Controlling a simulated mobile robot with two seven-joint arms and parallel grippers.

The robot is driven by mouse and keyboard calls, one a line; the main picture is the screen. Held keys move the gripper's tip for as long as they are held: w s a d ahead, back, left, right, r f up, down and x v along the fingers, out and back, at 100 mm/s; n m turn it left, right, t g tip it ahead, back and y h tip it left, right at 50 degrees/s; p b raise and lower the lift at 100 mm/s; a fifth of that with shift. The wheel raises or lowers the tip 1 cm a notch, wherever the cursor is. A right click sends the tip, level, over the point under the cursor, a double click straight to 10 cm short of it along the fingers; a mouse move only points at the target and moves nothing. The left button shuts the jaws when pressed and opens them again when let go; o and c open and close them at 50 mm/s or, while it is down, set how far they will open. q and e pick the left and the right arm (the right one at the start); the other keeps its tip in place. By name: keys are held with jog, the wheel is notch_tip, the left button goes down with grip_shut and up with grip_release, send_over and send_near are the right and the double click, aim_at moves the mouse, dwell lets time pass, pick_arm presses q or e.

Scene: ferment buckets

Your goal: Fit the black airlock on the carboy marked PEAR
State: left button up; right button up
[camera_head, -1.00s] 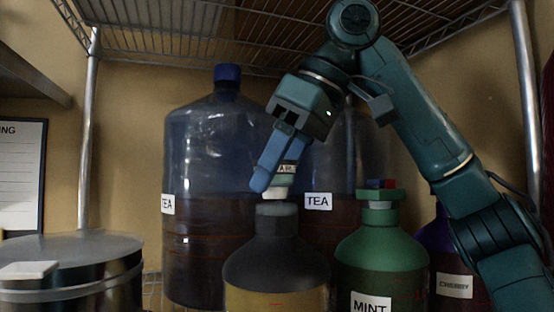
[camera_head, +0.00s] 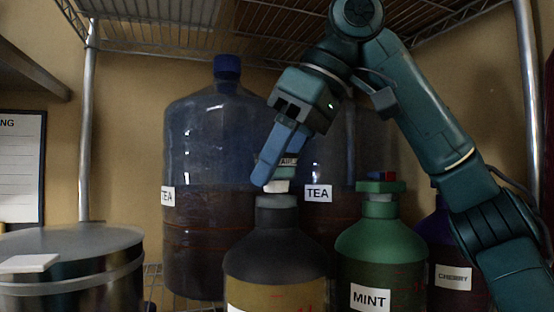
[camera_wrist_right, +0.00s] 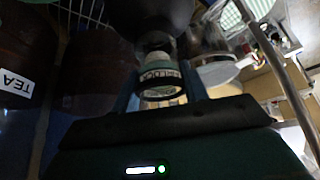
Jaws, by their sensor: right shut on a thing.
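My right gripper (camera_head: 272,165) is shut on a small airlock (camera_head: 288,161) with a lettered band and a pale stopper at its lower end. Its band looks dark green or black. In the right wrist view the airlock (camera_wrist_right: 160,80) sits between the fingers, partly lettered. It hangs just above the neck of a dark grey-black carboy (camera_head: 275,245), with a small gap or slight contact; I cannot tell which. That carboy's label is cut off at the bottom edge, so PEAR is not readable. My left gripper is not in view.
A green carboy marked MINT (camera_head: 380,250) with a green cap stands close on the right. A purple carboy marked CHERRY (camera_head: 453,262) is behind it. Large blue TEA bottles (camera_head: 215,140) stand behind. A lidded metal pot (camera_head: 70,265) is at left. A wire shelf (camera_head: 170,25) hangs above.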

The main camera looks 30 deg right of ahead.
aim_at(279, 187)
jog(key=shift+s+a+f, duration=0.1)
jog(key=shift+s+f, duration=0.1)
jog(key=shift+f, duration=1.6)
dwell(2.5)
jog(key=shift+c, duration=1.1)
jog(key=o, duration=0.8)
jog(key=shift+w+r, duration=0.1)
jog(key=o, duration=0.3)
jog(key=shift+w+d, duration=0.15)
jog(key=shift+d, duration=0.05)
jog(key=shift+o, duration=1)
jog(key=shift+r, duration=0.15)
jog(key=o, duration=0.6)
